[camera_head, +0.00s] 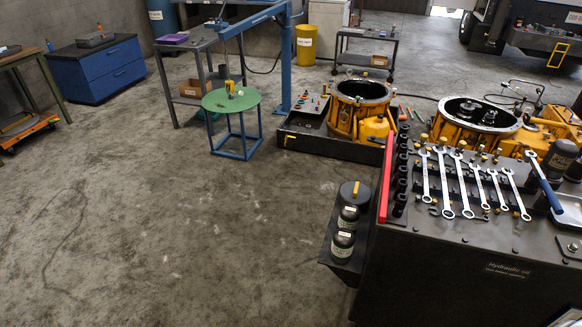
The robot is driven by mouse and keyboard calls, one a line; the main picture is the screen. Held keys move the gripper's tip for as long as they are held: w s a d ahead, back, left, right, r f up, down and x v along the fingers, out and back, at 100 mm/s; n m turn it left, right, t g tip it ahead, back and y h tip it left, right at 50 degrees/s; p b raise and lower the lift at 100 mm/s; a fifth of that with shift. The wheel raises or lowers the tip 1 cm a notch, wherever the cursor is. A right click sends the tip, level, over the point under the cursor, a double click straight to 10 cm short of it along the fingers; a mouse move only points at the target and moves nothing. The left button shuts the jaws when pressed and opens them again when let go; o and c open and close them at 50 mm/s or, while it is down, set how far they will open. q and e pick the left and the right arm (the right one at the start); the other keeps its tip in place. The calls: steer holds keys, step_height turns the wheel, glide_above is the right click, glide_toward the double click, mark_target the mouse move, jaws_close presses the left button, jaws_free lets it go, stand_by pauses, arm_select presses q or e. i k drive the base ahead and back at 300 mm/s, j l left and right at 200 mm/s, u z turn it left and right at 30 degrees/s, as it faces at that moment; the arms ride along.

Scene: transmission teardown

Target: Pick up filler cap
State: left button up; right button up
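I cannot single out the filler cap with certainty at this distance. Small items, one yellow (230,88) and one whitish (241,93), stand on the green round table (218,104) left of centre. Several small coloured parts lie on the dark tray beside the yellow-orange open housing (343,117). A second yellow-orange housing (452,129) with dark gears inside stands to its right. Neither of my grippers is in view.
A dark workbench (420,250) with several wrenches (460,180) fills the lower right, with labelled black jars (343,244) on its left-side shelf. A blue hoist (285,65) rises behind the green table. The concrete floor (150,220) at left and centre is clear.

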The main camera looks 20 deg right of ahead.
mark_target(356, 194)
steer(key=i+j+z, duration=0.2)
steer(key=i, duration=0.3)
steer(key=i+z, duration=0.2)
steer(key=i, duration=0.3)
steer(key=i+j+z, duration=0.2)
steer(key=i, duration=0.25)
steer(key=j, duration=0.15)
